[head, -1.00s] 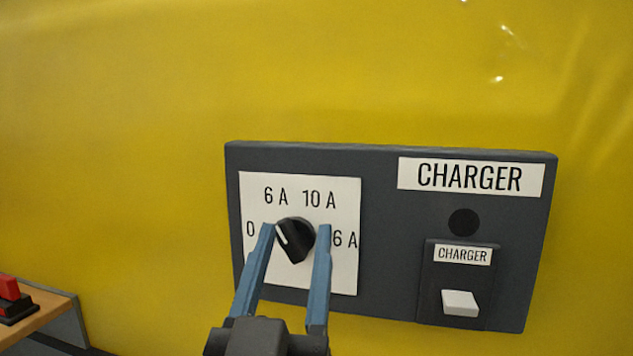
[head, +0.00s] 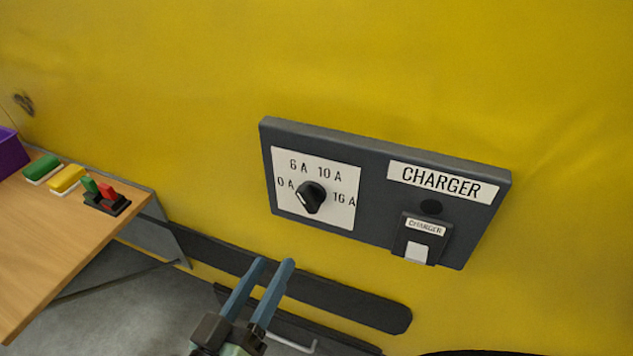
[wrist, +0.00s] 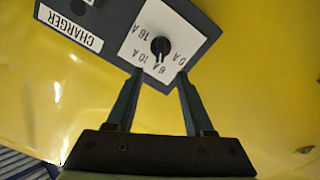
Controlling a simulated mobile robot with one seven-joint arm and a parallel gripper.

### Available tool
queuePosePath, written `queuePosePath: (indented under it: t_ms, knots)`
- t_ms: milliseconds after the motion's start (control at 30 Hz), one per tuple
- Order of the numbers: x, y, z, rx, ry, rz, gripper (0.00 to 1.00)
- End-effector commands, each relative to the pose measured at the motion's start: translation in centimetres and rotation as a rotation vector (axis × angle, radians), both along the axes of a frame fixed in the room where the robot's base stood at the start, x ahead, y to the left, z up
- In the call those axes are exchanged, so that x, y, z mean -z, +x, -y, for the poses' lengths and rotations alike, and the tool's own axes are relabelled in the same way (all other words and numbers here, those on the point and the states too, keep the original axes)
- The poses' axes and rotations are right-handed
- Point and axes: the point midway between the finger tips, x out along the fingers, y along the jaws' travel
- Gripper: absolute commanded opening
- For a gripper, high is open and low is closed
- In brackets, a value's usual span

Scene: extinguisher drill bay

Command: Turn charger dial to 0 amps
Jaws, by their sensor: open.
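The charger dial is a black knob (head: 312,198) on a white plate (head: 342,212) marked 0 A, 6 A, 10 A and 16 A. Its white mark is on the knob's left side in the head view. In the wrist view the knob (wrist: 161,46) appears upside down, its mark pointing roughly toward 6 A; I cannot tell its exact setting. My gripper (head: 273,262) is open and empty, below and left of the knob and apart from it. In the wrist view its fingertips (wrist: 160,73) are spread, with the dial beyond them.
The dark charger panel (head: 373,190) is on a yellow wall and also holds a white switch (head: 416,252). A wooden table (head: 60,225) at left bears green and yellow blocks and a red-green switch. A dark rail (head: 345,306) runs below the panel.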

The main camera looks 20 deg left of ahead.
Motion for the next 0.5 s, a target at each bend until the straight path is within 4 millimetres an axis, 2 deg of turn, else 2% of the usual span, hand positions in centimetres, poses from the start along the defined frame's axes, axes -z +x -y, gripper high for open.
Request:
queuePosePath:
  t_ms: [100,233,500]
  knots:
    - [-0.1,-0.2,-0.2,-0.004,-0.01,-0.005,0.53]
    - [-0.2,1.2,-0.2,-0.003,-0.011,-0.002,0.53]
    - [-0.4,6.8,0.0,-0.002,-0.011,-0.001,0.53]
